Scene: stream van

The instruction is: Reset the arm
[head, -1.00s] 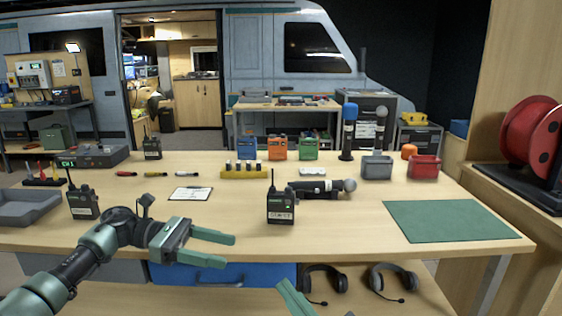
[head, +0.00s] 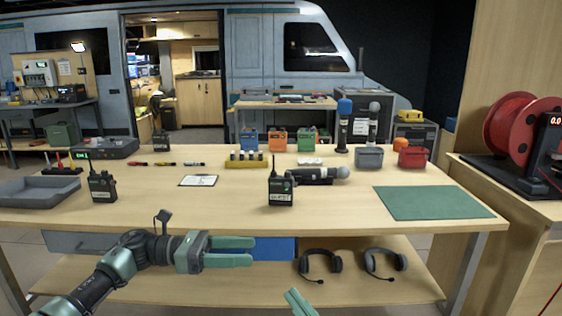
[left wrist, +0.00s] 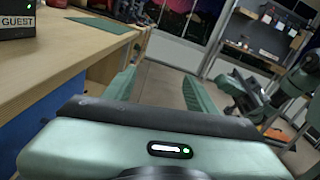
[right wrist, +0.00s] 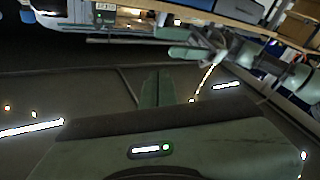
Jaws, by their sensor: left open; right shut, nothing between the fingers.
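My left gripper (head: 230,252) is open and empty in front of the workbench's front edge, at about the height of the blue drawer (head: 275,247). Its two green fingers stand apart in the left wrist view (left wrist: 160,92). My right gripper (head: 300,302) shows only as green fingertips at the bottom of the head view, below and right of the left one. It is shut with nothing in it, and its fingers lie together in the right wrist view (right wrist: 157,88). Most of my right arm is outside the head view.
The workbench (head: 330,220) carries a GUEST radio (head: 280,190), another radio (head: 102,187), a grey tray (head: 38,190), a clipboard (head: 198,180) and a green mat (head: 435,203). Two headsets (head: 320,264) (head: 385,263) are at the lower shelf. Floor shows at the right.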

